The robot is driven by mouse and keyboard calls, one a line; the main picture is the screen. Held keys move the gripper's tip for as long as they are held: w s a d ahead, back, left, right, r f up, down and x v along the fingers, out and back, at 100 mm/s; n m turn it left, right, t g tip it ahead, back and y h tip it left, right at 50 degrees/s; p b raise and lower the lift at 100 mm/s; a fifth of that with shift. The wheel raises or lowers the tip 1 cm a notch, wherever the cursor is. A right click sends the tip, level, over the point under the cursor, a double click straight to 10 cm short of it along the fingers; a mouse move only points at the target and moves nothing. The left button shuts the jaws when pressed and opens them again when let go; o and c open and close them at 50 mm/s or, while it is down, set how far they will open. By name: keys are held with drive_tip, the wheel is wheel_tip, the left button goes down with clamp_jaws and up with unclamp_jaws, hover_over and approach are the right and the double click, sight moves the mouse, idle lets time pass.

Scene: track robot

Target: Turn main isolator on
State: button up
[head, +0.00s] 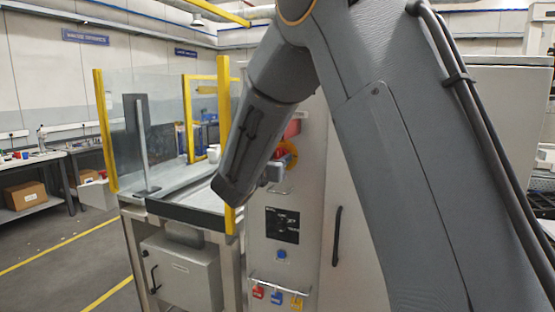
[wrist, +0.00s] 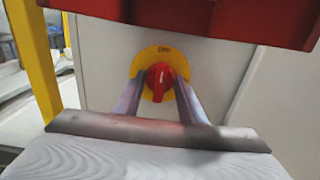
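The main isolator is a red rotary handle (wrist: 159,80) on a round yellow plate (wrist: 150,58), fixed to a pale cabinet front. Its grip points roughly up and down in the wrist view. My gripper (wrist: 160,92) is open, with one finger on each side of the red handle. Slim gaps seem to show beside the handle; I cannot tell whether either finger touches it. In the head view the yellow plate (head: 289,154) shows only partly, behind my arm, and the fingers are mostly hidden there.
A red box (wrist: 200,15) juts out just above the isolator. Below it, the cabinet (head: 262,192) carries a black label plate (head: 282,225), a blue button (head: 281,254) and a rail of coloured padlocks (head: 276,296). A yellow-framed guarded bench (head: 170,205) stands close on the left.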

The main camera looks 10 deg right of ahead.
drive_tip(key=shift+c, duration=1.4)
drive_tip(key=shift+f+b, duration=0.1)
drive_tip(key=shift+b, duration=0.5)
drive_tip(key=m+b, duration=1.7)
drive_tip(key=b, duration=1.8)
drive_tip(key=shift+m+b, duration=0.5)
